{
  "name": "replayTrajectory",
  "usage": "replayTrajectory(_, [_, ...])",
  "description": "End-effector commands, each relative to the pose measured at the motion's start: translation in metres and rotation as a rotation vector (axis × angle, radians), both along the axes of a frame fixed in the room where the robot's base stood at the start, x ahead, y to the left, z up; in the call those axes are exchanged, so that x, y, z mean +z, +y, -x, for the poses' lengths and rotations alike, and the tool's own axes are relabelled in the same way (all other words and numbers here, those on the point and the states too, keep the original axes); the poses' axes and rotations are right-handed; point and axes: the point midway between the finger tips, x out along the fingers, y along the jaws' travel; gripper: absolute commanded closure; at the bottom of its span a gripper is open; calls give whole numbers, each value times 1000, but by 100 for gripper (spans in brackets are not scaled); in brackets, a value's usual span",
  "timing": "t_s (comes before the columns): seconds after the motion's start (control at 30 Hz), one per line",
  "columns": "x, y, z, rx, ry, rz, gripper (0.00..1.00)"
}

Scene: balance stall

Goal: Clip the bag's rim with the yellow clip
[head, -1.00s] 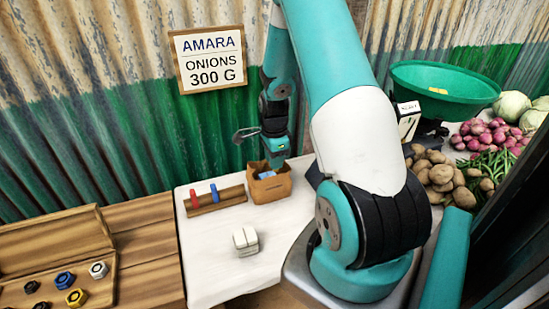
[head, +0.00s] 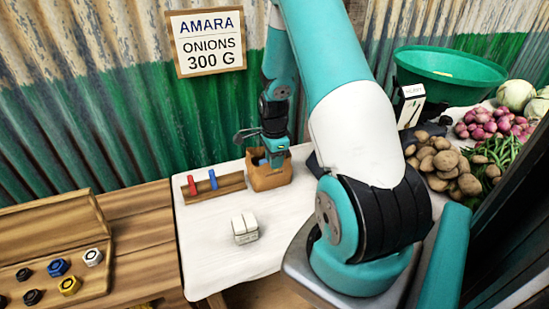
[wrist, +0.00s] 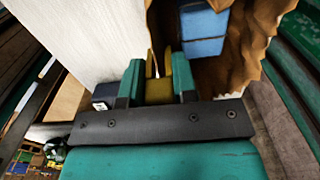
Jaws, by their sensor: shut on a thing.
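The brown paper bag (head: 268,183) stands open on the white cloth, with a ragged rim (wrist: 262,30) in the wrist view. Blue contents (wrist: 204,30) show inside it. My gripper (wrist: 158,90) is shut on the yellow clip (wrist: 159,92), whose two prongs point towards the bag's left wall. In the head view my gripper (head: 273,158) is right at the bag's rim, seen from behind, and the clip is hidden there. I cannot tell whether the rim lies between the prongs.
A wooden rack (head: 228,186) with a red clip (head: 192,185) and a blue clip (head: 213,179) stands left of the bag. A white block-shaped object (head: 245,228) sits in front. A green scale bowl (head: 450,75), potatoes (head: 442,165) and onions are at right. The cloth's front left is clear.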

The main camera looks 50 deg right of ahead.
Motion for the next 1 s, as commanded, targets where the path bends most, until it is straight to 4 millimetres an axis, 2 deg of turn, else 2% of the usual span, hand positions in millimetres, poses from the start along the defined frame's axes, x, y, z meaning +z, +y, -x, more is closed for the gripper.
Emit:
replayTrajectory(0.1, [0,0,0,0,0,0,95])
replayTrajectory(0.13, [0,0,0,0,0,0,69])
replayTrajectory(0.23, [0,0,0,0,0,0,46])
replayTrajectory(0.27, [0,0,0,0,0,0,44])
replayTrajectory(0.53, [1,0,0,0,0,0,44])
replayTrajectory(0.67, [12,0,-1,0,-2,1,44])
replayTrajectory(0.77, [30,-1,-1,0,-5,3,44])
replayTrajectory(1.0, [92,-1,-1,0,-5,5,44])
